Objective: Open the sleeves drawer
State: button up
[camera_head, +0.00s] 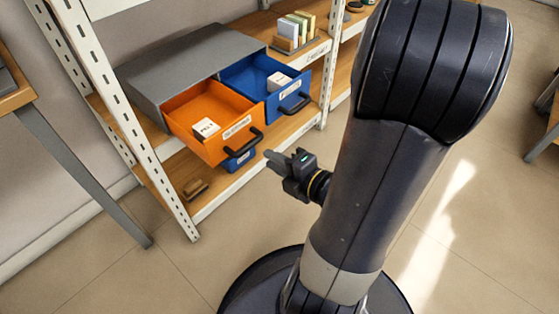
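A grey drawer cabinet (185,62) sits on the shelf unit. Its orange drawer (215,149) is pulled out and holds a small white box (206,127). The blue drawer (262,100) to its right is also pulled out, with a white box (279,80) inside. Both fronts carry a label and a black handle; the labels are too small to read, so I cannot tell which is sleeves. My gripper (274,159) is right of and slightly below the orange drawer's handle (243,146), apparently apart from it. Its finger gap is not clear.
A blue labelled object (239,160) shows partly below the orange drawer. A small brown item (195,187) lies on the lower shelf. White shelf posts (150,165) stand at left and right. A rack of cards (295,30) is on the shelf behind. The floor in front is clear.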

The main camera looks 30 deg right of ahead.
aim_at(249, 149)
jog(key=shift+s+d+r, duration=0.1)
jog(key=shift+s+d, duration=0.05)
jog(key=shift+s, duration=0.45)
dwell(0.3)
jog(key=shift+b+x, duration=1.2)
jog(key=shift+x, duration=4.05)
